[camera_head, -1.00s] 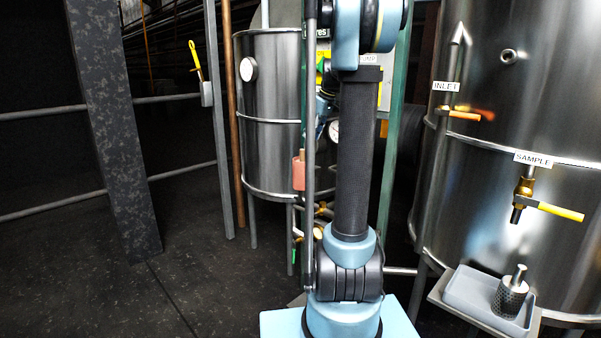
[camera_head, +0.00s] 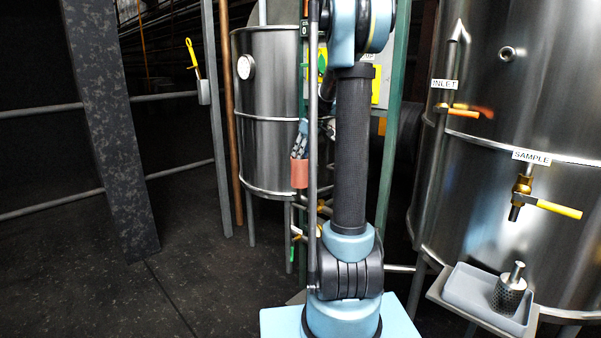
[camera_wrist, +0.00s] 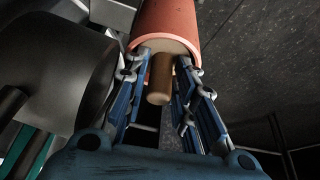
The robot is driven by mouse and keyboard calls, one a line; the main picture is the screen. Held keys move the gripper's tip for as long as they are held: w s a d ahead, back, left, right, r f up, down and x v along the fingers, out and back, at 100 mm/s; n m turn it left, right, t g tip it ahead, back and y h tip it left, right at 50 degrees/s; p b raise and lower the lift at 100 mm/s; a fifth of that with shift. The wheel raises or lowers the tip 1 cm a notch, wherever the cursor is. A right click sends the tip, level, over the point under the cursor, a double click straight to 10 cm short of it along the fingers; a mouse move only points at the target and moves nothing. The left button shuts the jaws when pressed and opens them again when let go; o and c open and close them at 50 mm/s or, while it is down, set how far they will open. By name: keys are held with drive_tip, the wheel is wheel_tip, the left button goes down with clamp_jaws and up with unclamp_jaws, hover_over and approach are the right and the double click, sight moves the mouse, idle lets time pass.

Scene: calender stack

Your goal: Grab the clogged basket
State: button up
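A red cylinder (camera_head: 299,174) hangs or stands in front of the left tank, in the middle of the head view. It also shows in the wrist view (camera_wrist: 165,22), with a brown stem (camera_wrist: 160,80) pointing toward my gripper. My gripper (camera_wrist: 161,60) is open, one finger on each side of the stem, with gaps visible. In the head view my gripper (camera_head: 299,152) is just above the red cylinder. A perforated metal basket (camera_head: 508,295) with a bare metal stem stands upright in the grey tray at right. I cannot see inside the red cylinder.
A metal tank (camera_head: 268,75) is close behind my gripper. A large tank (camera_head: 560,110) with yellow-handled sample valve (camera_head: 545,206) is at right above the grey tray (camera_head: 465,292). A green post (camera_head: 393,160) stands behind my arm. The floor at left is clear.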

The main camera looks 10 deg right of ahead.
clamp_jaws()
drive_tip(key=shift+r, duration=0.1)
